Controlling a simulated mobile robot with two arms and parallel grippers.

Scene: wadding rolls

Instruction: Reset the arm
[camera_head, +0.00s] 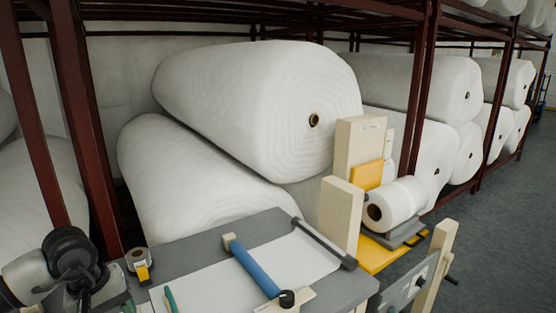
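My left arm comes in at the lower left corner. Its pale grey link leads to a dark, rounded end, my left gripper (76,268), beside the left edge of the grey work table (197,250). I cannot make out its fingertips or whether it is open or shut, and I see nothing clearly held in it. My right arm and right gripper are not in view.
Large wadding rolls (250,100) lie stacked in dark red racks (90,130) behind. A small white roll (400,203) sits right of the table. Grey floor (500,230) is clear at right.

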